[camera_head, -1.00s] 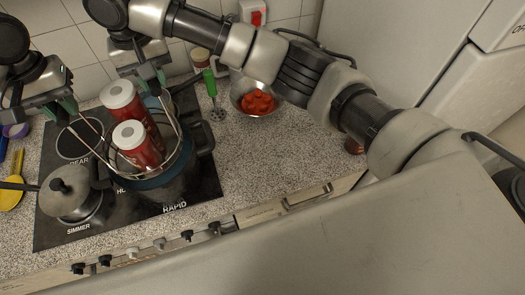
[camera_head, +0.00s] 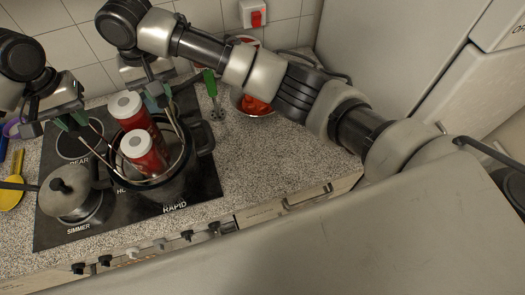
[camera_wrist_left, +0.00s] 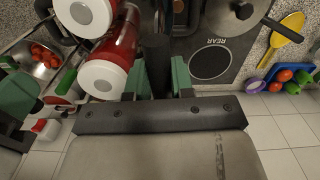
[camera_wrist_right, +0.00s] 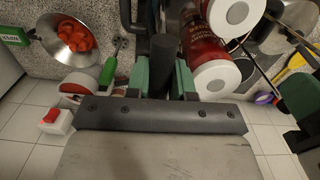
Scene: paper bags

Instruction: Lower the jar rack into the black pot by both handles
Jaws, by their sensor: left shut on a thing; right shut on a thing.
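The jar rack (camera_head: 178,128) is a wire frame holding red jars with white lids (camera_head: 138,150). It sits down within the rim of the black pot (camera_head: 188,178), on the hob; whether its base touches the pot's bottom is hidden. My left gripper (camera_head: 74,120) is shut on the rack's left handle, a dark bar between green fingers in the left wrist view (camera_wrist_left: 157,65). My right gripper (camera_head: 158,92) is shut on the other handle, whose dark bar shows in the right wrist view (camera_wrist_right: 162,52). Both grippers are above the pot's rim level.
A small lidded pan (camera_head: 68,200) stands on the hob left of the pot. A metal bowl of red pieces (camera_head: 262,108) and a green-handled utensil (camera_head: 209,84) are to the right. A yellow spoon (camera_head: 12,190) lies at far left. The counter front right is clear.

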